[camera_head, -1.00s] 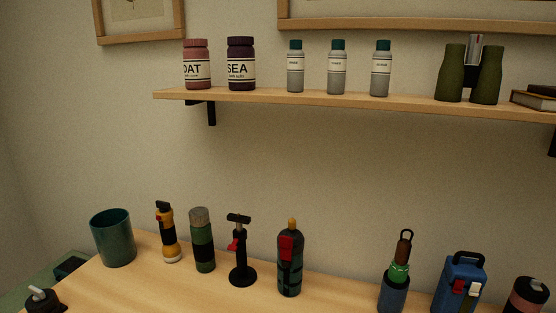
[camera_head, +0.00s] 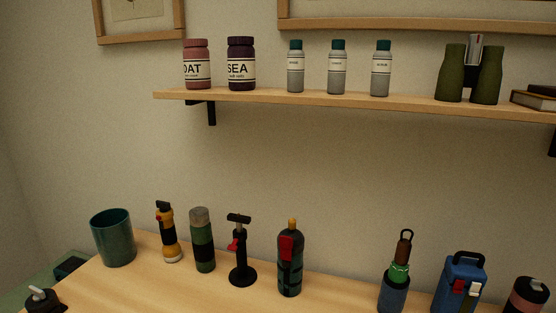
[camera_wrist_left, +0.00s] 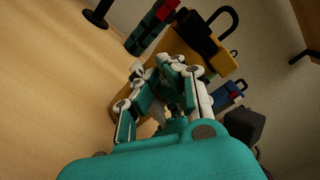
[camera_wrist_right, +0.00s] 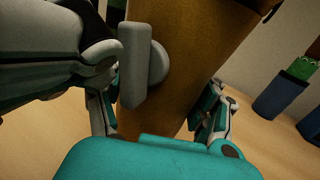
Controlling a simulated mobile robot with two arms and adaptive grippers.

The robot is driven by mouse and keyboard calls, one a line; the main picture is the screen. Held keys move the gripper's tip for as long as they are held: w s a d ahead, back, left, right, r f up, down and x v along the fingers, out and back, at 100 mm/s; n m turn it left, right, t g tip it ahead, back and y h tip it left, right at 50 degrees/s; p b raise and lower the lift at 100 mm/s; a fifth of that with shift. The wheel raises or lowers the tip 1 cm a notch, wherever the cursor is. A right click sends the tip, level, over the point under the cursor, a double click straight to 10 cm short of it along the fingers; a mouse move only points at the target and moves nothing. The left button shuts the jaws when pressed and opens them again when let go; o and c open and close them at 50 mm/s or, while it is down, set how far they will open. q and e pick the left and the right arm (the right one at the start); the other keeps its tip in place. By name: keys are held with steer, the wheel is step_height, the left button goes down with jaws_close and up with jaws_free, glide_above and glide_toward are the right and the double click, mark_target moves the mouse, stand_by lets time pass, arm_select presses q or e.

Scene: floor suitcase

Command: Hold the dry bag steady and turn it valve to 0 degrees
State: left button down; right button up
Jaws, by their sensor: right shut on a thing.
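The dry bag (camera_wrist_right: 195,60) is a yellow-brown body that fills the middle of the right wrist view. My right gripper (camera_wrist_right: 160,112) is shut on it, with one finger on each side. The grey valve (camera_wrist_right: 137,65), a flat bar in front of a round disc, is on the bag's side. My left gripper (camera_wrist_left: 165,80) is close in front of the bag, whose yellow body (camera_wrist_left: 222,62) and black top show beyond its fingers. The left fingertips partly hide one another, so their opening is unclear. Neither gripper nor the bag shows in the head view.
The wooden table (camera_head: 150,290) carries a teal cup (camera_head: 113,240), a yellow flashlight (camera_head: 168,235), a black stand (camera_head: 240,255), a dark bottle (camera_head: 290,262), a green-necked bottle (camera_head: 396,280) and a blue case (camera_head: 460,285). A wall shelf (camera_head: 330,104) holds jars, small bottles and binoculars.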

arm_select(q)
steer(key=shift+a, duration=0.1)
stand_by(0.3)
steer(key=v, duration=0.6)
steer(key=shift+a, duration=0.3)
steer(key=w+d+r, duration=0.2)
steer(key=w+d, duration=0.1)
steer(key=w, duration=0.2)
steer(key=shift+w+r, duration=0.25)
steer(key=shift+r, duration=0.1)
stand_by(0.5)
